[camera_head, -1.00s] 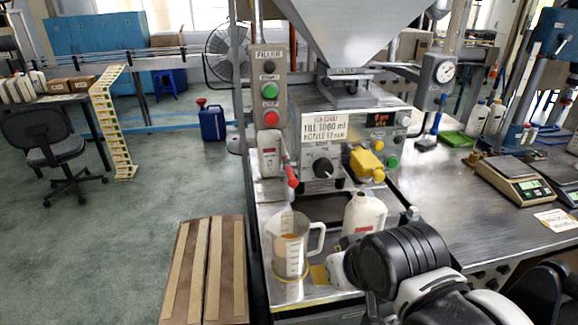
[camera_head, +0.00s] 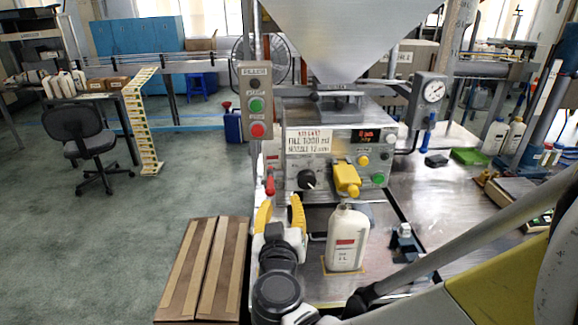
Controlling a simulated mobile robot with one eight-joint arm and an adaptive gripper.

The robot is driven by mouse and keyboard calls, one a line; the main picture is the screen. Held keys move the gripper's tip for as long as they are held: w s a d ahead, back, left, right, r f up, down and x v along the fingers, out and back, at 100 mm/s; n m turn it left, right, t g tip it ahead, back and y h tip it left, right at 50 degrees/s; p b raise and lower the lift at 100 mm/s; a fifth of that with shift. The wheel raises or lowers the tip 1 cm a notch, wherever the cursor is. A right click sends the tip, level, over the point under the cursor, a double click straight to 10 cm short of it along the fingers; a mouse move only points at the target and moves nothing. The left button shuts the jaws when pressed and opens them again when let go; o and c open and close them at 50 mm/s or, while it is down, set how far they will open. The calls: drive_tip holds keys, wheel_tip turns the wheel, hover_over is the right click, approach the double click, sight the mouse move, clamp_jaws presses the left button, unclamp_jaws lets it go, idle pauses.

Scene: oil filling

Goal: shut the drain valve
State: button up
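A small red handle (camera_head: 270,186) is at the lower left of the filler, below the button panel; I take it for the drain valve. Its valve body and its exact turn are too small to tell. My gripper (camera_head: 280,202) is in front of it, its two yellow fingers pointing up and spread apart with nothing seen between them. The left fingertip is just below the red handle in the picture; I cannot tell whether they touch. The filler's front (camera_head: 310,170) carries a yellow nozzle part (camera_head: 347,180) and a black knob (camera_head: 307,179).
A white bottle (camera_head: 347,245) stands upright on a yellow-marked spot right of my gripper. The button panel (camera_head: 256,100) rises above the red handle. Bench space right of the bottle is partly clear.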

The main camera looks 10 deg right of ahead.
sight(270, 180)
drive_tip(key=shift+s+a+r+n+t+y, duration=0.15)
drive_tip(key=shift+a+t+y, duration=0.15)
drive_tip(key=shift+a, duration=0.25)
drive_tip(key=shift+s+a+r+n+t+y, duration=0.1)
drive_tip(key=shift+s+a+n+t+y, duration=0.15)
drive_tip(key=shift+a, duration=0.3)
drive_tip(key=shift+w, duration=0.35)
drive_tip(key=w+b, duration=0.2)
drive_tip(key=w, duration=0.8)
drive_tip(key=shift+w+d, duration=0.1)
drive_tip(key=shift+w, duration=0.05)
clamp_jaws()
